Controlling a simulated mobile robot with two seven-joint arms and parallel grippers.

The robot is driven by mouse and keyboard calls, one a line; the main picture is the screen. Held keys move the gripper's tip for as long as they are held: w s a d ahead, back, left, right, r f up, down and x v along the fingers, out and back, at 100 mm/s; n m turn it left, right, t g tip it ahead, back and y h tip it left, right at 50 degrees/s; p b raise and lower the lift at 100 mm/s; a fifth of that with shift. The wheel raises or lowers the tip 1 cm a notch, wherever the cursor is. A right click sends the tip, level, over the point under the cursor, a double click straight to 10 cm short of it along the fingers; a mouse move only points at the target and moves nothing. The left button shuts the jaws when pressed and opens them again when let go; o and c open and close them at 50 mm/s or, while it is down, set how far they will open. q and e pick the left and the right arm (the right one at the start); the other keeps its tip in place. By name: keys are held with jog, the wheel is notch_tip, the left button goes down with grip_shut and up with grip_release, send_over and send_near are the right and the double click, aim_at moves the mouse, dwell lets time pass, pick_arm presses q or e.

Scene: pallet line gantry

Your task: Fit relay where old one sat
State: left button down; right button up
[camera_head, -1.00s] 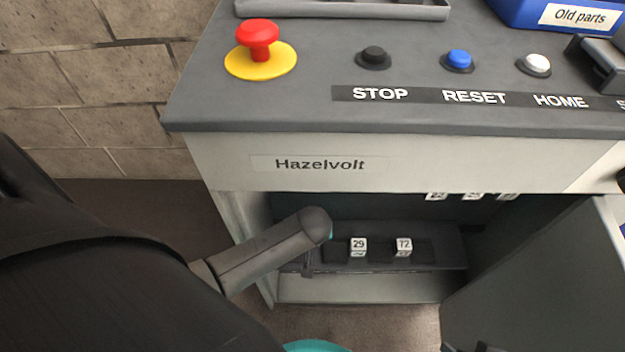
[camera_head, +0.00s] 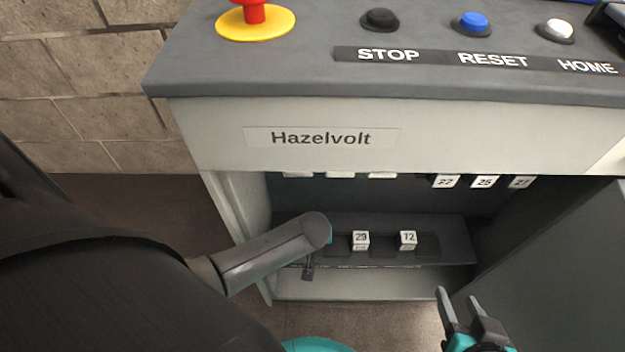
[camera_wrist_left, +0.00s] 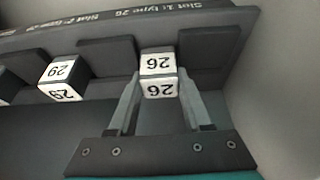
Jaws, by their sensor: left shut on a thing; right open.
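My left gripper (camera_wrist_left: 159,92) is shut on a relay (camera_wrist_left: 159,64) with white faces marked 26, its fingers on either side. The relay is at the lower row of the cabinet (camera_head: 233,225), near a strip (camera_wrist_left: 196,16) reading "Slot 1: type 26". I cannot tell whether it is fully seated. In the head view my left arm hides this gripper and relay. Relay 29 (camera_head: 361,240) sits in the same row and also shows in the left wrist view (camera_wrist_left: 62,78). Relay 72 (camera_head: 408,240) is farther right. My right gripper (camera_head: 460,296) is open and empty at lower right.
Several white-faced relays, including one marked 25 (camera_head: 484,182), line the upper row under the overhang. The open door (camera_head: 560,260) stands at right. The panel above has a red emergency button (camera_head: 255,20) and STOP, RESET and HOME buttons.

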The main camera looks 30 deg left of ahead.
pick_arm(q)
jog(key=shift+f, duration=0.1)
pick_arm(e)
jog(key=shift+w+a, duration=0.15)
jog(key=shift+a, duration=0.05)
pick_arm(q)
jog(key=shift+f, duration=0.2)
jog(key=shift+c, duration=1.7)
grip_release()
pick_arm(e)
jog(key=shift+a+t, duration=0.1)
jog(key=shift+t, duration=0.2)
pick_arm(q)
jog(key=shift+r, duration=0.15)
pick_arm(e)
jog(key=shift+r, duration=0.1)
